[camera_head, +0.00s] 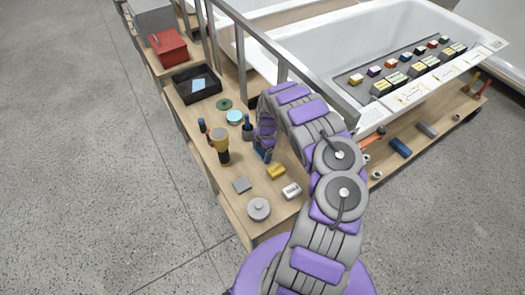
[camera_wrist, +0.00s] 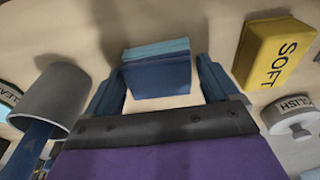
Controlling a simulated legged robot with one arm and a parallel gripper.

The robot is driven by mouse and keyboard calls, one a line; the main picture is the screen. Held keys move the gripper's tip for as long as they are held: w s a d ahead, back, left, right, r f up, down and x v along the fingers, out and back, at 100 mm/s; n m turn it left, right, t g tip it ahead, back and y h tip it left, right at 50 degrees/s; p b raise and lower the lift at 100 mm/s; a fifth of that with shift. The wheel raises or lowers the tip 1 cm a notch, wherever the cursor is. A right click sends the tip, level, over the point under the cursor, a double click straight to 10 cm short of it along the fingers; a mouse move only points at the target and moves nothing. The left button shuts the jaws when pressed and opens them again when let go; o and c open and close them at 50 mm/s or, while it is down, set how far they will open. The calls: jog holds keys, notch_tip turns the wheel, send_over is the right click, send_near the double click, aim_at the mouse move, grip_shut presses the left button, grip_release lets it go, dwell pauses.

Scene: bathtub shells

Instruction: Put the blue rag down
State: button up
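The blue rag (camera_wrist: 158,75) is a folded dark-blue block with a light-blue far layer in the wrist view. It appears to be on the beige tabletop (camera_wrist: 215,22), between and slightly beyond my fingertips. My gripper (camera_wrist: 160,83) has its dark-blue fingers spread, one on each side of the rag, with narrow gaps showing. In the head view my gripper (camera_head: 262,153) is low over the wooden bench (camera_head: 225,179); I cannot tell the rag from the blue fingers there.
A yellow "SOFT" block (camera_wrist: 274,52) and a "POLISH" tin (camera_wrist: 290,118) are at right, a grey cup-shaped item (camera_wrist: 55,95) at left. Metal rails (camera_head: 283,55) stand behind my gripper.

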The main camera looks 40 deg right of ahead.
jog(key=shift+o, duration=0.8)
jog(key=shift+d, duration=0.3)
